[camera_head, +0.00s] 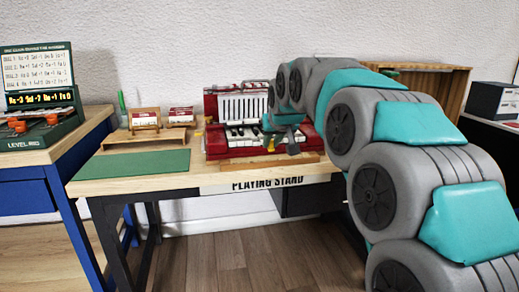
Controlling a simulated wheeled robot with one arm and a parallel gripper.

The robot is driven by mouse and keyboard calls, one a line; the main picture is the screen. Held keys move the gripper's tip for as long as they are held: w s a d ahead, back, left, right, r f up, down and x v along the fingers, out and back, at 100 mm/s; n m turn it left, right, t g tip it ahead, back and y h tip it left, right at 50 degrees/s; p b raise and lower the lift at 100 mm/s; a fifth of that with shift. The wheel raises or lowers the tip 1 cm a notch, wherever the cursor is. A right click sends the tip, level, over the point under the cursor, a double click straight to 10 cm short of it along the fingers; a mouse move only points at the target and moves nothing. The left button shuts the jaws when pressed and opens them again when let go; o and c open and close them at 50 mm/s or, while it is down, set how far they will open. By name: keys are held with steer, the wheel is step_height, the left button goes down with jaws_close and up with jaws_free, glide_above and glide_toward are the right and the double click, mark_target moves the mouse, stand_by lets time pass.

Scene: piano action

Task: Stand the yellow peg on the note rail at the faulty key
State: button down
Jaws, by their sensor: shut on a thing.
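The red toy piano (216,143) stands on the wooden table, with white and black keys (243,134) at its front and a pale slatted panel above. A wooden note rail (225,165) runs along the front of the piano. My gripper (283,143) is over the right part of the keys, above the rail. It is shut on the small yellow peg (271,146), which shows at its left side. The arm hides the right part of the piano. I cannot tell whether the peg touches the rail, or which key is faulty.
A green mat (132,164) lies on the table's left part, with a small wooden stand (145,136) behind it. A dark green board with a lit display (38,97) stands on the blue desk at left. An open wooden box (455,88) is behind my arm.

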steer(key=shift+w+a+f, duration=0.1)
steer(key=shift+w+a, duration=0.55)
steer(key=shift+a, duration=0.2)
steer(key=shift+w+a+f, duration=0.1)
steer(key=shift+w+a, duration=0.5)
steer(key=shift+a, duration=0.25)
steer(key=shift+f+p, duration=0.4)
steer(key=shift+f, duration=1.35)
steer(key=shift+f, duration=0.1)
steer(key=c, duration=0.8)
jaws_free()
